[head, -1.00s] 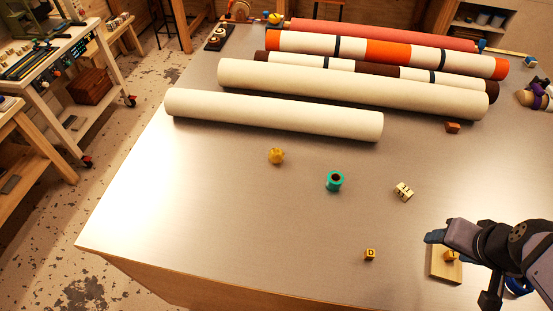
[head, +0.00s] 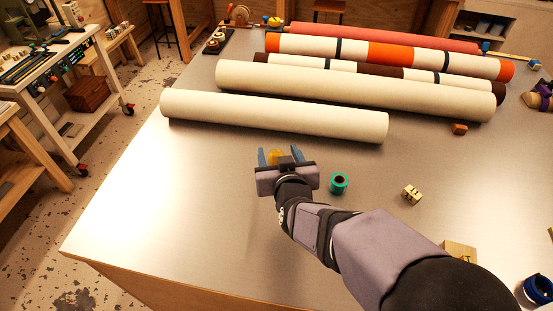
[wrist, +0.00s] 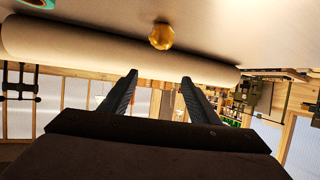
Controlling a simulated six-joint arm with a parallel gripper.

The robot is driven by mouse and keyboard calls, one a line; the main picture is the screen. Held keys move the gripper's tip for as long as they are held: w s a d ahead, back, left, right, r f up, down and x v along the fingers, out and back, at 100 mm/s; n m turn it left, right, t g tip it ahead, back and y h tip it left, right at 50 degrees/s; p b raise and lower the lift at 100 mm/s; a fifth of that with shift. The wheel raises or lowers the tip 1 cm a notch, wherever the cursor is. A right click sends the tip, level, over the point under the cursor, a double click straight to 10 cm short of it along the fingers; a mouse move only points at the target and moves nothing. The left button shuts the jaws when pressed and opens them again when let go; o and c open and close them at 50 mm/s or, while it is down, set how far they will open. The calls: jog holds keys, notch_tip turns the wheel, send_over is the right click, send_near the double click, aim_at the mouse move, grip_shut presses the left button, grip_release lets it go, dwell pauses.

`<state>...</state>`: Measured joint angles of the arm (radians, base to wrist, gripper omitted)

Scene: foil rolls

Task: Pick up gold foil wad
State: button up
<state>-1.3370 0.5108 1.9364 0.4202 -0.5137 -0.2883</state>
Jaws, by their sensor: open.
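The gold foil wad (head: 274,155) is a small crumpled yellow-gold ball on the grey table, in front of the nearest cream roll. In the head view it shows between the blue fingers of my gripper (head: 282,157), partly hidden by the gripper body. In the wrist view the wad (wrist: 161,36) is beyond the tips of my open gripper (wrist: 158,78), centred between them in the picture, with a gap. Nothing is held.
The cream roll (head: 270,117) lies just behind the wad, with more rolls farther back. A teal ring-shaped piece (head: 339,183) is close to the right of my gripper. A letter cube (head: 412,194) lies farther right. The table's left front is clear.

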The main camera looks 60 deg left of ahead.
send_near(276, 161)
jog(key=x, duration=0.4)
jog(key=shift+w+a, duration=0.15)
jog(key=shift+a, duration=0.05)
jog(key=shift+p+x, duration=0.45)
jog(key=shift+x, duration=0.65)
jog(key=shift+w, duration=0.1)
jog(key=shift+p+x, duration=1.35)
jog(key=shift+x, duration=1.2)
jog(key=shift+w+d+r, duration=0.1)
jog(key=c, duration=1.1)
